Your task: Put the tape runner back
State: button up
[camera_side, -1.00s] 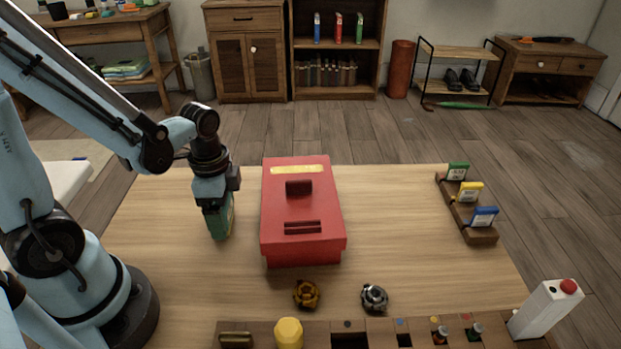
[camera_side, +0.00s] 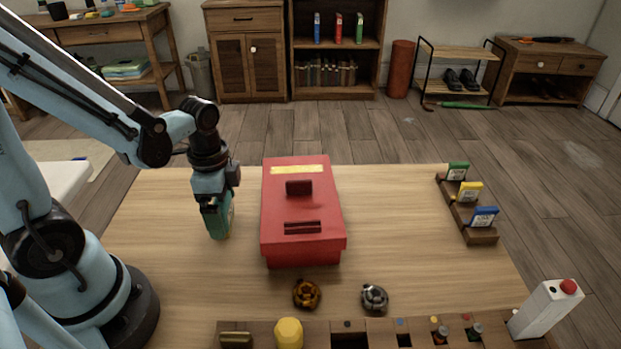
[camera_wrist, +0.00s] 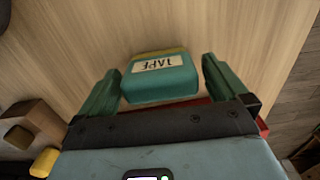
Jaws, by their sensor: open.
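The tape runner (camera_wrist: 160,78) is a teal block with a white label reading TAPE and a yellowish edge. In the wrist view it lies between my two fingers, with a narrow gap on each side. My gripper (camera_wrist: 160,85) is open around it. In the side view my gripper (camera_side: 214,212) points down just left of the red box. The tape runner's green side (camera_side: 224,219) shows there at the fingers, low over the table and partly hidden by them. I cannot tell exactly how it rests on the table.
A red lidded box (camera_side: 302,255) stands right beside my gripper. A wooden rack (camera_side: 480,236) with green, yellow and blue labelled pieces is at right. Two small round parts (camera_side: 307,294) (camera_side: 374,298), a slotted wooden organizer (camera_side: 375,337) and a white block with red button (camera_side: 545,310) are in front.

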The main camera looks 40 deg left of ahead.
notch_tip(320, 180, up, 11)
jog(key=shift+f, duration=0.1)
jog(key=shift+w+d+n+t, duration=0.3)
jog(key=shift+d+n+t, duration=0.1)
jog(key=shift+n+t, duration=0.45)
jog(key=w+d+n+t, duration=0.1)
jog(key=n, duration=0.1)
jog(key=w+d+n+t, duration=0.1)
jog(key=n+t, duration=0.1)
jog(key=n, duration=0.1)
jog(key=w+d+n+t, duration=0.1)
jog(key=n+t, duration=0.1)
jog(key=shift+r+t, duration=0.25)
jog(key=shift+r, duration=0.15)
